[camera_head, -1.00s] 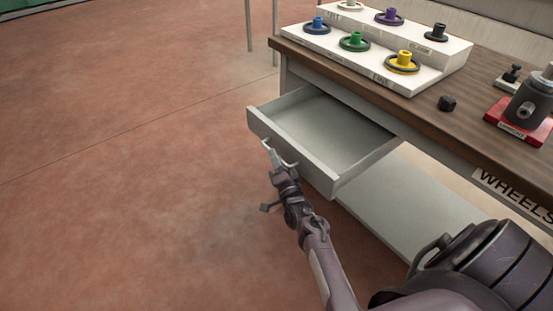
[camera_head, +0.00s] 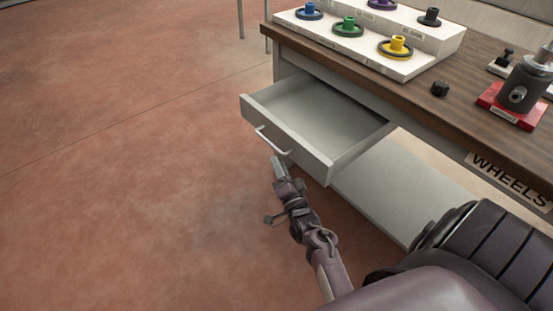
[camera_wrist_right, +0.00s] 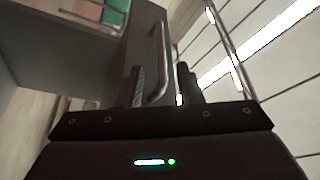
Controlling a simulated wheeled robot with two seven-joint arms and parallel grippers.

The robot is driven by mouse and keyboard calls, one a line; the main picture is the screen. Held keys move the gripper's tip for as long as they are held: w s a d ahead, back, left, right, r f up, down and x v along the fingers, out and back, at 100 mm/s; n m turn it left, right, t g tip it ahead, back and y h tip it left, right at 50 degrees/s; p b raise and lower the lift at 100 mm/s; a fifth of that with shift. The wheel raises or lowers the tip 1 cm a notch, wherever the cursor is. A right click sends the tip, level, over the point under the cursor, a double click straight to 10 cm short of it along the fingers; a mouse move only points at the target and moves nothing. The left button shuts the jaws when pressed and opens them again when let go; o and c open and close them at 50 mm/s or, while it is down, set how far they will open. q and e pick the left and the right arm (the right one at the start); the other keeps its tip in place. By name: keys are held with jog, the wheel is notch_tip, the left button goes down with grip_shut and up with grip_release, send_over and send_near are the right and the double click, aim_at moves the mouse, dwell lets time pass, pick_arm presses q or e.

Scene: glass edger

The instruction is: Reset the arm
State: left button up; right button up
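The drawer (camera_head: 285,135) under the bench is pulled open and looks empty inside. Its bar handle (camera_head: 272,141) is on the front panel and shows in the right wrist view (camera_wrist_right: 160,67). My right gripper (camera_head: 278,166) is just outside the drawer front, below the handle in the head view. In the right wrist view, its two fingers (camera_wrist_right: 162,86) stand apart, with the handle ahead of and between them. Nothing is held, and the fingertips look clear of the handle. My left gripper is not in view.
The wooden bench top (camera_head: 405,85) holds a white stepped rack (camera_head: 400,68) with several coloured wheels, a black nut-like part (camera_head: 440,89) and a red-based fixture (camera_head: 510,108). A lower shelf (camera_head: 395,195) lies beneath. The red floor at left is clear.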

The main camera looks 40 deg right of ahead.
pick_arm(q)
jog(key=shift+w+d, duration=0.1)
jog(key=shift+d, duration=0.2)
